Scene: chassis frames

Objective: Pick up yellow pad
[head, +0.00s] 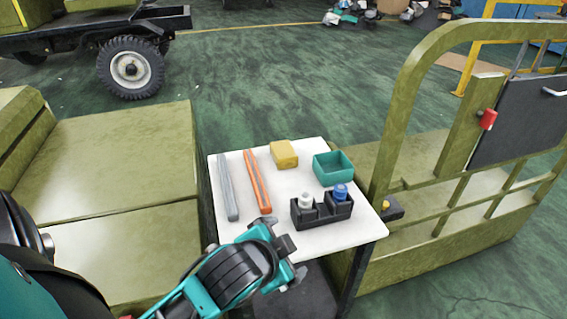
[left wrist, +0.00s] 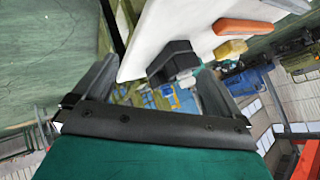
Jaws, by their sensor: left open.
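The yellow pad (head: 284,154) is a small block lying flat near the far edge of the white table (head: 230,236), between the orange bar and the green box. It also shows small in the left wrist view (left wrist: 230,49), beyond the right finger. My left gripper (head: 287,250) is at the table's near edge, open, with nothing seen between its fingers. It is well apart from the pad, on the near side of the table. My right gripper is not in view.
A grey bar (head: 228,187) and an orange bar (head: 257,181) lie left of the pad. Right of it are a green open box (head: 333,168) and a black holder (head: 321,214) with white and blue bottles. An olive frame (head: 398,115) rises beside the table's right edge.

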